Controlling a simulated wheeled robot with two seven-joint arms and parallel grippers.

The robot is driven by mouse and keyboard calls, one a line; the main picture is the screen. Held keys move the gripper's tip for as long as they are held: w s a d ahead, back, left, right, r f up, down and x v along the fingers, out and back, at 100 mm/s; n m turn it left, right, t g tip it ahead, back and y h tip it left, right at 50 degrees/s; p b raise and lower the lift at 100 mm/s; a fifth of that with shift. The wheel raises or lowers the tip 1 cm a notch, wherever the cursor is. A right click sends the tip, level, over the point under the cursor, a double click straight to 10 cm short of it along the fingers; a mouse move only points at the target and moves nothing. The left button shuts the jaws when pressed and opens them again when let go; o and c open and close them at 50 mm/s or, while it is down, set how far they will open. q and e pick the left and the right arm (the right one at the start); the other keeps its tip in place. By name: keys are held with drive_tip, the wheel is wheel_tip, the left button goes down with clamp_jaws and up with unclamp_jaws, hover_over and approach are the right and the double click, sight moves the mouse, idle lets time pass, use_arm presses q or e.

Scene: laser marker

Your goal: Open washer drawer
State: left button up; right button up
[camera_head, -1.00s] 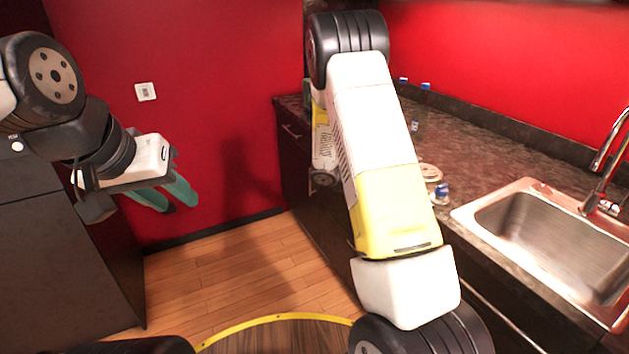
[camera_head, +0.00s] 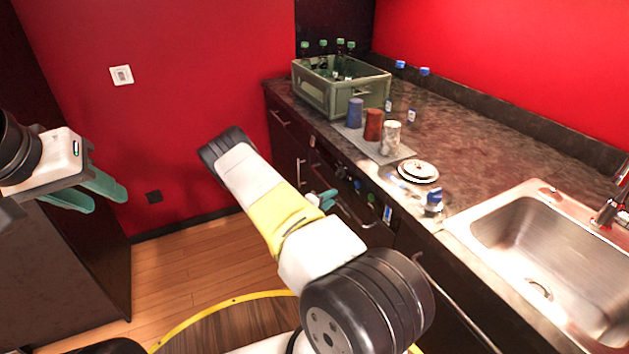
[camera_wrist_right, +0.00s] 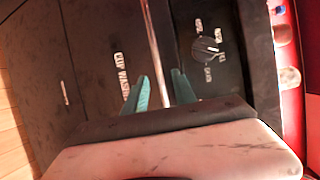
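The washer (camera_wrist_right: 95,60) has a dark front with white lettering and a round knob (camera_wrist_right: 206,49) in the right wrist view. A thin metal handle bar (camera_wrist_right: 152,35) runs along its front. My right gripper (camera_wrist_right: 160,88) is open, with one teal finger on each side of the bar; I cannot tell whether either finger touches it. In the head view, the right gripper (camera_head: 325,199) is partly hidden by my arm and sits at the dark cabinet front below the counter. My left gripper (camera_head: 104,196) is open and empty at the left, away from the counter.
The counter (camera_head: 470,130) holds a green crate (camera_head: 345,98) with bottles, several cups on a grey mat (camera_head: 405,152), white plates (camera_head: 418,170) and a blue-capped jar (camera_head: 434,201). A sink (camera_head: 545,245) is at the right. The wooden floor (camera_head: 190,255) at left is clear.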

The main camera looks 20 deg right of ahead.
drive_tip(key=shift+x, duration=2)
clamp_jaws()
